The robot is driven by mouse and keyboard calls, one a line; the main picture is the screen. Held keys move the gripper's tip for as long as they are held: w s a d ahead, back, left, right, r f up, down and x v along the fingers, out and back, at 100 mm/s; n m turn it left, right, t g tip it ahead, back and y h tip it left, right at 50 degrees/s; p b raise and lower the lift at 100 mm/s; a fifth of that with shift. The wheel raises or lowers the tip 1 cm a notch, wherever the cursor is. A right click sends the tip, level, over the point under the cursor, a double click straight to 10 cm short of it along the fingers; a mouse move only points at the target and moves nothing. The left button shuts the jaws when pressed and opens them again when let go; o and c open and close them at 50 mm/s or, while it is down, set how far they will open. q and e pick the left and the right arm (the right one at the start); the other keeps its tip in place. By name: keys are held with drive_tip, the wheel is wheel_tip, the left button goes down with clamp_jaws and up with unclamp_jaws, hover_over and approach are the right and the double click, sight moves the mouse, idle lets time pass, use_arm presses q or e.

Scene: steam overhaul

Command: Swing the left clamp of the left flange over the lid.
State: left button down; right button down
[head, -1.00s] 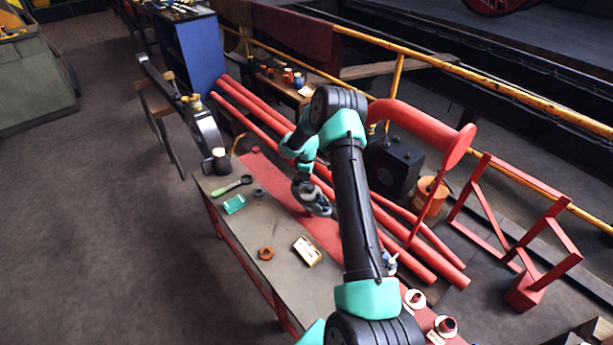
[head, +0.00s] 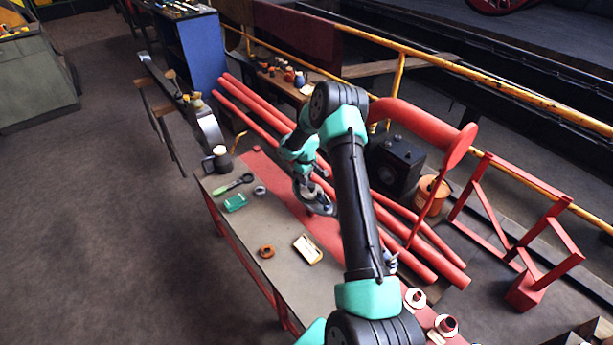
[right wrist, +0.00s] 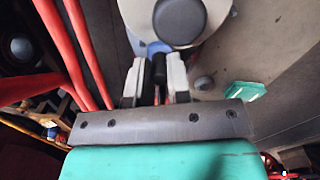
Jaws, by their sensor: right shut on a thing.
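My right gripper (head: 312,200) is low over the red strip on the bench, at a small grey round fitting (head: 322,208), which I take for the left flange with its lid. The arm and the gripper hide much of it. In the right wrist view, the gripper (right wrist: 160,78) is shut on a dark narrow upright piece (right wrist: 161,68), which looks like the left clamp. Just beyond the fingertips is a pale round disc with a dark round cap (right wrist: 180,20). I cannot tell how far over the lid the clamp lies. My left gripper is not in view.
Long red pipes (head: 400,230) run behind. A black box (head: 392,165) stands beyond them.

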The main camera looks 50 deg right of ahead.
idle(0.3)
drive_tip(key=c, duration=1.1)
unclamp_jaws()
wheel_tip(320, 180, up, 17)
drive_tip(key=shift+a+r, duration=0.1)
drive_tip(key=shift+r, duration=0.1)
